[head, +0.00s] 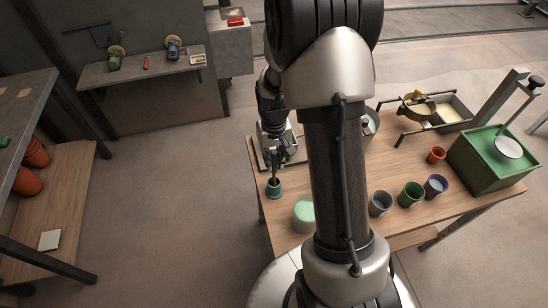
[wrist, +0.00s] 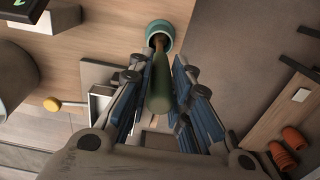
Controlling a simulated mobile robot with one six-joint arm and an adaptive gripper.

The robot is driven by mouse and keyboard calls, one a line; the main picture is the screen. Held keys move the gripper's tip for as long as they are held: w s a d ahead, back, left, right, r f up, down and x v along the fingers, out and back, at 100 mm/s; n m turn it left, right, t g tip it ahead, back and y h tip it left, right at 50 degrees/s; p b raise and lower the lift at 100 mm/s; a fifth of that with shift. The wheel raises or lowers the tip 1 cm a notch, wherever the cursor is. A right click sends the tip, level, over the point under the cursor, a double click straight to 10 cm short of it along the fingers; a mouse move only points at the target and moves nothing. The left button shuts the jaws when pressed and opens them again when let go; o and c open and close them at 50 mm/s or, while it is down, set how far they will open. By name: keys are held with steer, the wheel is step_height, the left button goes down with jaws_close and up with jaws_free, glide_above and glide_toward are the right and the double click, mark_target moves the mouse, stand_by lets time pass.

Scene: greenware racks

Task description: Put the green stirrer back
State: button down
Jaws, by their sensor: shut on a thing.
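My gripper (head: 276,152) is over the left end of the wooden table, pointing down. In the wrist view its blue-padded fingers (wrist: 158,98) are closed on the green stirrer (wrist: 159,88), which has a thick green handle and a brown lower part. A teal cup (head: 274,190) stands directly below, near the table's left edge. The stirrer's brown end is at the mouth of this cup, as the wrist view also shows the cup (wrist: 151,40). How deep the end reaches is hard to tell. My arm hides part of the table.
A pale green cylinder (head: 304,216) stands right of the teal cup. Grey (head: 380,205), green (head: 411,195) and purple (head: 436,187) cups stand farther right, with a small orange pot (head: 437,155) and a green box (head: 480,165). A wall shelf (head: 140,70) is at the back left.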

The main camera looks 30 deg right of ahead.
steer(key=shift+f+b, duration=0.3)
steer(key=shift+f, duration=0.2)
steer(key=c, duration=1.4)
jaws_free()
step_height(320, 180, up, 12)
steer(key=shift+s+a+r, duration=0.15)
steer(key=shift+a+r, duration=0.1)
steer(key=shift+r, duration=0.1)
steer(key=s+a+r+n+t+b, duration=0.2)
steer(key=s+a+r+b, duration=0.2)
steer(key=s+a+r, duration=0.3)
steer(key=s+a+f+t+b, duration=0.1)
steer(key=s+a+b, duration=0.1)
steer(key=s, duration=0.4)
steer(key=s+a+f+n+t+b, duration=0.1)
steer(key=s+a+b, duration=0.1)
steer(key=s, duration=0.4)
steer(key=shift+s+a+t, duration=0.2)
steer(key=shift+a+t, duration=0.1)
steer(key=shift+a, duration=0.15)
